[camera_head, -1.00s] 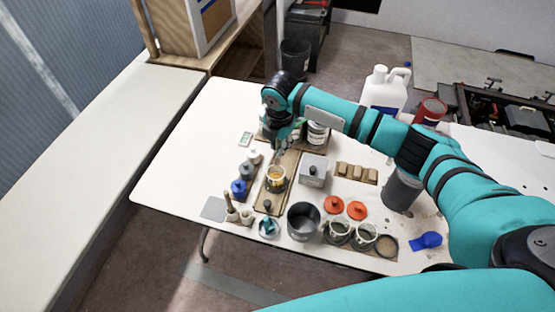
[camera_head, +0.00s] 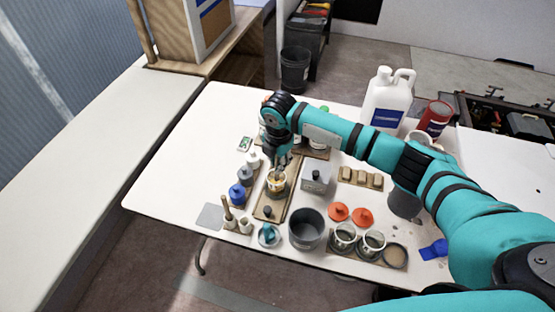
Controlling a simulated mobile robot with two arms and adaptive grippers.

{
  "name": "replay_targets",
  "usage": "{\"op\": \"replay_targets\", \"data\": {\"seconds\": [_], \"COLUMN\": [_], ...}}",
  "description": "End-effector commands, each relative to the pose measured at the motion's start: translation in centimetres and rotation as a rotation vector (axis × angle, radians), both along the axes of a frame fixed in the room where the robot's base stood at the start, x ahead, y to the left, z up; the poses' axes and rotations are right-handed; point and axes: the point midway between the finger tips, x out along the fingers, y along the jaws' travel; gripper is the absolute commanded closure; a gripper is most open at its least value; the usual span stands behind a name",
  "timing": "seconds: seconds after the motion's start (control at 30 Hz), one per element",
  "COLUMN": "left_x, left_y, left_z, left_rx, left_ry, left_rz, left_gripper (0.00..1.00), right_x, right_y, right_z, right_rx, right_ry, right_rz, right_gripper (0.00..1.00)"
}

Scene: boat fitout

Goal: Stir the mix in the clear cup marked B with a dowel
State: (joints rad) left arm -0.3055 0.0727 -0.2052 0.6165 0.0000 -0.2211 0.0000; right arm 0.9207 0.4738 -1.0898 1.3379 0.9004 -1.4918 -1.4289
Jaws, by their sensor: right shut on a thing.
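A clear cup (camera_head: 277,187) with an amber mix stands on a wooden board (camera_head: 268,212) near the table's middle; I cannot read a mark on it. My right gripper (camera_head: 279,166) is just above this cup, pointing down. It is shut on a thin dowel, which is mostly hidden; its lower end seems to be at or in the cup's mouth, but I cannot tell how deep. Another wooden stick (camera_head: 227,208) stands upright in a small holder at the left front. My left gripper is out of view.
Orange lids (camera_head: 363,216), glass jars (camera_head: 343,237) and a white jug (camera_head: 386,103) are further right. The left tabletop is clear.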

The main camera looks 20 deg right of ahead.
Motion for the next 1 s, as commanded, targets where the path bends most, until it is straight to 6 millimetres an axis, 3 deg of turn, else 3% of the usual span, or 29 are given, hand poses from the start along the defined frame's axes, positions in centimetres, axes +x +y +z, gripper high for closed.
{"op": "replay_targets", "data": {"seconds": [0.5,1.0], "left_x": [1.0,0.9], "left_y": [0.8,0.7], "left_z": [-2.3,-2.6], "left_rx": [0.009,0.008], "left_ry": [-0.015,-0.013], "left_rz": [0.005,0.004], "left_gripper": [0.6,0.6], "right_x": [0.5,0.5], "right_y": [0.0,0.0], "right_z": [-4.0,-4.6], "right_rx": [-0.001,-0.001], "right_ry": [0.001,0.001], "right_rz": [0.0,0.0], "right_gripper": [1.0,1.0]}}
